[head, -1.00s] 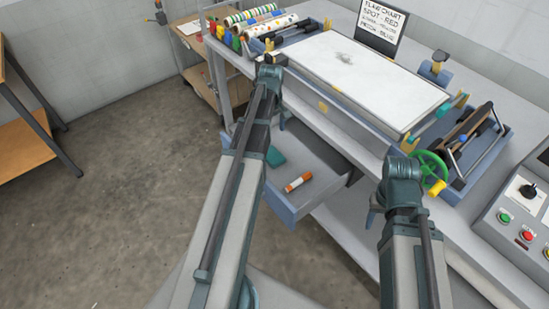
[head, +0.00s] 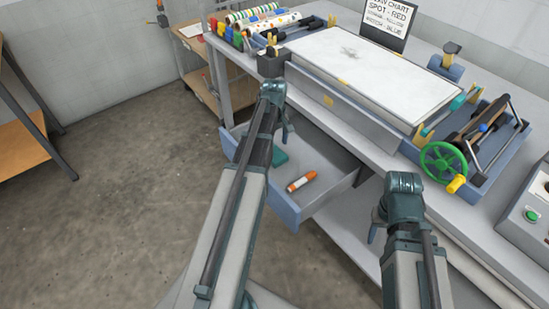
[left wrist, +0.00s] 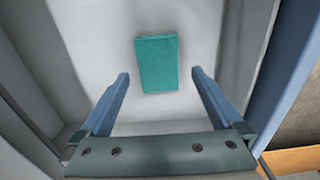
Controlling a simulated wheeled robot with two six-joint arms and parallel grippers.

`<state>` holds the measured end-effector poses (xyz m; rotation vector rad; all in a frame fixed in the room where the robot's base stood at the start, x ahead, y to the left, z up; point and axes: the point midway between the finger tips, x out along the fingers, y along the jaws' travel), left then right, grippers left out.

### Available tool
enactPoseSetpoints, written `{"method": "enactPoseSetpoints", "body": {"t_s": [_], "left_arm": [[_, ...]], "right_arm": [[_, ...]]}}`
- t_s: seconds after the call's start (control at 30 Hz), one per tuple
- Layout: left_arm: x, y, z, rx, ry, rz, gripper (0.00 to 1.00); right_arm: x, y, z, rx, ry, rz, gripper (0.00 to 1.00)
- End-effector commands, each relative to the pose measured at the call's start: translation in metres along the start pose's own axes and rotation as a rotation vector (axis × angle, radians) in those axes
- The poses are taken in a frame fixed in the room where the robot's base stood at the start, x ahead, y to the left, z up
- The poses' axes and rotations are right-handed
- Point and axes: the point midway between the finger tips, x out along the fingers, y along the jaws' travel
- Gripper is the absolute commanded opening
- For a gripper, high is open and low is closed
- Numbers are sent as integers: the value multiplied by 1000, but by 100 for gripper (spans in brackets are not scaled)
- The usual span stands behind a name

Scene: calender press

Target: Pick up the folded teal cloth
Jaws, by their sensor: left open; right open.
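The folded teal cloth (head: 279,157) lies on the floor of the open drawer (head: 327,190), partly hidden behind my left arm in the head view. In the left wrist view the cloth (left wrist: 157,63) is a flat teal rectangle, just beyond and between the fingertips. My left gripper (left wrist: 160,75) is open and empty above the drawer, apart from the cloth. In the head view the left gripper (head: 284,130) shows at the drawer's back part. My right gripper (head: 374,229) is open, to the right of the drawer in front of the bench, and is mostly hidden by its own wrist.
An orange and white tube (head: 301,181) lies in the drawer, right of the cloth. The drawer's blue front panel and side walls stand around both. The bench carries a white flat bed (head: 375,75) and a green handwheel (head: 443,163).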

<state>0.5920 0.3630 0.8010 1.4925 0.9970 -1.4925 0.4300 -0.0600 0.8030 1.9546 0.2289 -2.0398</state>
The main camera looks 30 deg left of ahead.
Motion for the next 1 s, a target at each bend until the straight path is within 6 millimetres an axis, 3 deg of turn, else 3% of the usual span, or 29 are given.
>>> {"method": "enactPoseSetpoints", "body": {"t_s": [0.03,0.3,0.6,1.0], "left_arm": [[12,1,1,1,0,0,100],[42,3,2,0,0,0,100],[41,2,2,0,0,0,98],[41,2,2,0,0,0,27]], "right_arm": [[12,-1,-1,0,0,0,50],[42,-4,-2,-1,0,0,50],[41,-4,-2,-1,0,0,50],[41,-4,-2,-1,0,0,50]]}}
